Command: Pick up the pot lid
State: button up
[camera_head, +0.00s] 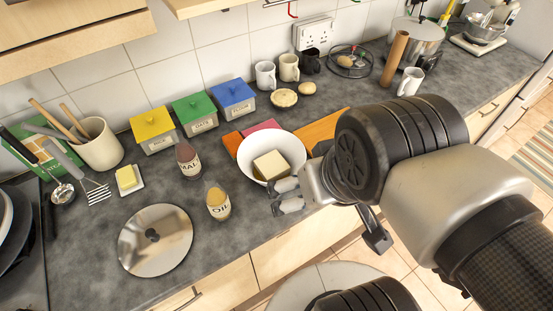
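The pot lid (155,252) is a round, shiny metal disc with a small dark knob (152,235) at its middle. It lies flat on the grey counter at the lower left, near the front edge. My gripper (280,197) is right of the lid and well apart from it, in front of the white bowl. The gripper points left, and a gap seems to show between its grey fingers. No object shows between them. My arm comes in from the right and hides part of the counter and its front edge.
A jar labelled OIL (217,201) and a dark-lidded jar (188,160) stand between lid and bowl. The white bowl (247,146) holds a pale block. A butter dish (130,190) and utensils (96,190) lie behind the lid. Bare counter (85,275) shows left of it.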

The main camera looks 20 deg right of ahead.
aim_at(158, 237)
jog(key=j+u, duration=0.35)
jog(key=i+j+u, duration=0.1)
jog(key=j+u, duration=0.25)
jog(key=j, duration=0.15)
jog(key=i+j+u, duration=0.15)
jog(key=j+u, duration=0.2)
